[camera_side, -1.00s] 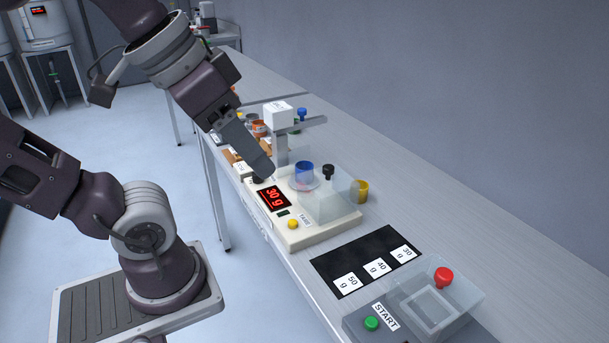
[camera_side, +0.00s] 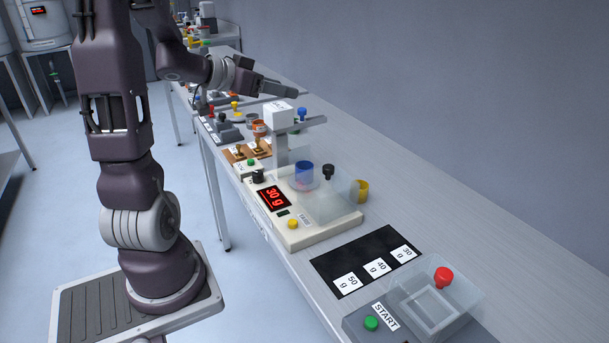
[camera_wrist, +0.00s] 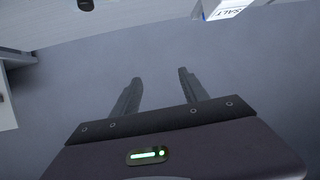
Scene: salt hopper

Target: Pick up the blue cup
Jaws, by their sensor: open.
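The blue cup (camera_side: 304,172) stands upright on the round pan of the scale (camera_side: 300,222), just under the arm of the white salt hopper (camera_side: 279,115). The red display reads 30 g. My gripper (camera_side: 294,91) is above and behind the hopper in the side view, away from the cup. In the wrist view its two fingers (camera_wrist: 155,85) are apart with nothing between them. The hopper's SALT label (camera_wrist: 228,10) shows at the top edge there. The cup is not visible in the wrist view.
A black mat (camera_side: 366,260) with gram cards lies in front.

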